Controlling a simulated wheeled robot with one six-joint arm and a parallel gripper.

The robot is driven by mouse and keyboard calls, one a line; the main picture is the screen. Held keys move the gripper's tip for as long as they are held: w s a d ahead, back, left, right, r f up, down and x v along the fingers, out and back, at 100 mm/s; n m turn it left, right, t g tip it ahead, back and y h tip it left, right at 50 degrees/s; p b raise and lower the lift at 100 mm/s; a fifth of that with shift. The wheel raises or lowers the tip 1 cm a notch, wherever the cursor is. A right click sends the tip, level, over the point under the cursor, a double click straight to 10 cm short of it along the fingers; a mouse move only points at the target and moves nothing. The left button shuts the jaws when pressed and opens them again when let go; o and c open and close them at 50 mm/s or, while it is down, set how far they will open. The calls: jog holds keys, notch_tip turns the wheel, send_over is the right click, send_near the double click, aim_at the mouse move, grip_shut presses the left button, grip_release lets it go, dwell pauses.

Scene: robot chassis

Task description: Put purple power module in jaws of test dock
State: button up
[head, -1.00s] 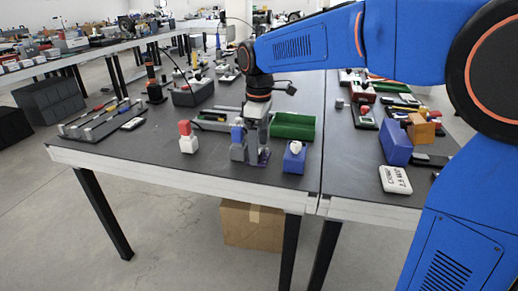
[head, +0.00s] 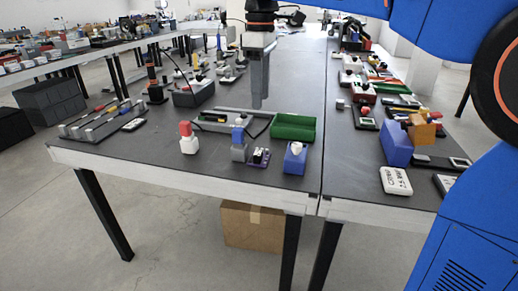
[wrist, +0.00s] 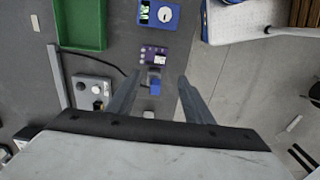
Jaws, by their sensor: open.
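A small purple unit (head: 259,158) with black and white parts on top sits near the front table edge; it also shows in the wrist view (wrist: 154,54). Close to its left stands a grey block with a blue top (head: 238,144), which appears beside the unit in the wrist view (wrist: 154,83). I cannot tell for sure which of these is the test dock, or whether they touch. My gripper (head: 260,103) hangs above and behind them in the head view. In the wrist view its fingers (wrist: 155,82) are apart with nothing held between them.
A blue box with a white knob (head: 295,158) stands to the right. A green tray (head: 293,127) lies behind it. A red and white block (head: 188,139) stands to the left. A grey control box (wrist: 92,91) with a cable shows in the wrist view.

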send_over(258, 153)
jog(key=f, duration=1.2)
jog(key=shift+d, duration=0.25)
jog(key=shift+a+f, duration=0.15)
jog(key=shift+f, duration=1.15)
jog(key=shift+a+f, duration=0.15)
jog(key=shift+f, duration=1.15)
grip_shut()
